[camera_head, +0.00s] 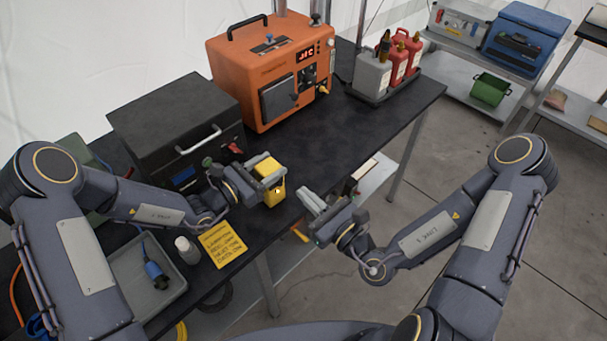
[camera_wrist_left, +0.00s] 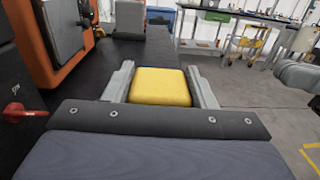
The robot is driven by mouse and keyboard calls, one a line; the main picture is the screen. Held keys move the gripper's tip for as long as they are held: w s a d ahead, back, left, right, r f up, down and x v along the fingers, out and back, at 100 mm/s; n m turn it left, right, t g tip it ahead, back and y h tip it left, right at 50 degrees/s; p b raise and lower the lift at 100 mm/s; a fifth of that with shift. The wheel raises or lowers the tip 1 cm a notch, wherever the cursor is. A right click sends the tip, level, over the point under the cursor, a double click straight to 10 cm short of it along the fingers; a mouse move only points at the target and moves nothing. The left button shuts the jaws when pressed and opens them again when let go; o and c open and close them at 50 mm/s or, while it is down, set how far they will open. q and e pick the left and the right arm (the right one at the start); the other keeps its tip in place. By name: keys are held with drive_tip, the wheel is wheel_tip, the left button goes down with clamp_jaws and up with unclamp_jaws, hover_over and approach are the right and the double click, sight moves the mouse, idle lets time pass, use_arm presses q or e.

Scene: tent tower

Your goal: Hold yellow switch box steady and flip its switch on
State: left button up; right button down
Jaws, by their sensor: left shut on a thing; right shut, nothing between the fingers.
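The yellow switch box (camera_head: 268,172) is at the front edge of the black table, beside the orange machine. My left gripper (camera_head: 270,180) is shut on it, with a finger on either side. In the left wrist view the box (camera_wrist_left: 160,87) sits between the two fingers (camera_wrist_left: 160,85). A small dark spot shows on the box's front face in the head view; I cannot tell the switch's position. My right gripper (camera_head: 318,203) is shut and empty, to the right of the box and apart from it, beyond the table edge.
The orange machine (camera_head: 258,60) and a black case with a handle (camera_head: 172,120) stand behind my left gripper. Red and grey bottles (camera_head: 372,76) stand at the far end.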

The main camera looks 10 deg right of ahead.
use_arm(q)
drive_tip(key=o, duration=1.2)
drive_tip(key=shift+a, duration=0.1)
